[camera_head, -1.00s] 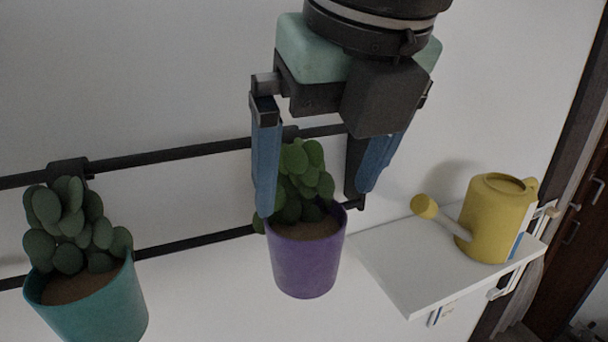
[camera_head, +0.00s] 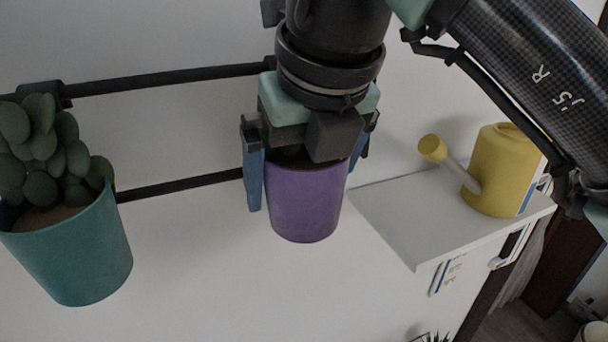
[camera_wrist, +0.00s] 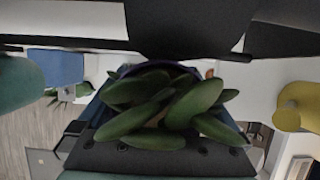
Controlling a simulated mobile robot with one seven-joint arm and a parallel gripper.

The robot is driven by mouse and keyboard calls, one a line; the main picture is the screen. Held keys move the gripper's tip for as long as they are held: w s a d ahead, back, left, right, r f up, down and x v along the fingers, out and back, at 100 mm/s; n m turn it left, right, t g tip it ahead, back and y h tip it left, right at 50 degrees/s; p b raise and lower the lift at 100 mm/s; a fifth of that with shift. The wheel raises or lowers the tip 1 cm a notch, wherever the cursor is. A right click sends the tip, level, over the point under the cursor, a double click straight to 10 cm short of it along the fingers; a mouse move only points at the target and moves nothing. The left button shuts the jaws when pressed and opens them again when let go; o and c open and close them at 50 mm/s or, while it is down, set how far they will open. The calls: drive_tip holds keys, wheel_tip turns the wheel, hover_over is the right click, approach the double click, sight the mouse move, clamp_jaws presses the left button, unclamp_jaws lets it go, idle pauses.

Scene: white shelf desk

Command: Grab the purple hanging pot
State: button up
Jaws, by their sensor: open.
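The purple hanging pot (camera_head: 306,200) hangs at the wall in the middle of the head view, upright. Its plant is mostly hidden there behind my gripper. My gripper (camera_head: 308,185) is open and points down over the pot, with one blue finger at the pot's left side and the other at its right, partly hidden behind it. I cannot tell whether the fingers touch the pot. In the wrist view the green plant leaves (camera_wrist: 165,105) fill the middle, close under the gripper, and a bit of the pot's purple rim shows behind them.
A teal pot (camera_head: 72,250) with a similar plant hangs at the left on black rails (camera_head: 180,187). A white shelf (camera_head: 400,222) at the right holds a yellow watering can (camera_head: 500,170). The wall below the purple pot is clear.

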drive_tip(key=shift+s+r, duration=0.1)
drive_tip(key=shift+c, duration=1)
drive_tip(key=c, duration=1.2)
drive_tip(key=shift+c, duration=0.9)
drive_tip(key=shift+r, duration=0.1)
